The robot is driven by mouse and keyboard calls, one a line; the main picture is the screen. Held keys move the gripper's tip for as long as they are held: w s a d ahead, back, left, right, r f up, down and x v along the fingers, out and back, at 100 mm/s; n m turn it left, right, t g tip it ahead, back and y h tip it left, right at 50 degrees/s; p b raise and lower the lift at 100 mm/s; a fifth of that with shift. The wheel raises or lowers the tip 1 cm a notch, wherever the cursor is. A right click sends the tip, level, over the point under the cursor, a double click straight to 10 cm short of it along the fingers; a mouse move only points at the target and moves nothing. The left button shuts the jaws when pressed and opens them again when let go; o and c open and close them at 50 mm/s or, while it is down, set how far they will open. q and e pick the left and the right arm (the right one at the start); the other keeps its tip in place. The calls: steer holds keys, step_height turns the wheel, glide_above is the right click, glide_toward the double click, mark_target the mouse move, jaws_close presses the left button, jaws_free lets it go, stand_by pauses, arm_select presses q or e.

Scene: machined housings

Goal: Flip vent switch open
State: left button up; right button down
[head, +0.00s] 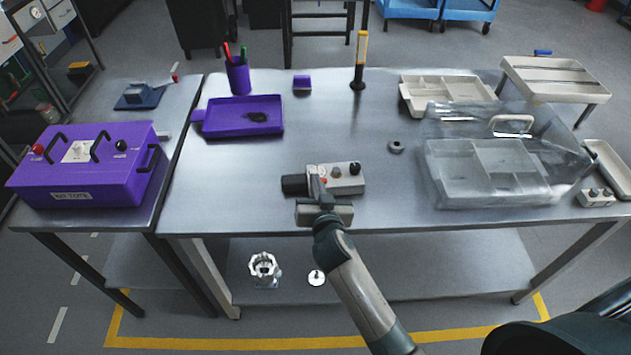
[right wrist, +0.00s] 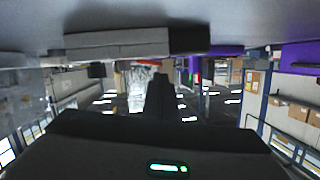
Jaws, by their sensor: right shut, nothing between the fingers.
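A small grey box (head: 346,184) with a black cylinder on its left end lies near the table's front edge in the head view. In the right wrist view a grey block with a dark end (right wrist: 125,43) shows upside down above the fingers. No part is clearly marked as the vent switch. My left gripper is not in view.
A purple box (head: 115,183) with handles and knobs stands on the left table. A purple tray (head: 240,128), a pen cup (head: 238,76) and a yellow-handled tool (head: 361,48) stand behind. A clear-lidded case (head: 490,190) fills the right. The table's left front is clear.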

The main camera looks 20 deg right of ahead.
steer(key=shift+a+f, duration=0.1)
steer(key=shift+f, duration=0.2)
steer(key=shift+a+f+b, duration=0.1)
steer(key=shift+f+b, duration=0.25)
steer(key=shift+b, duration=0.05)
steer(key=shift+n, duration=0.3)
steer(key=shift+r, duration=0.1)
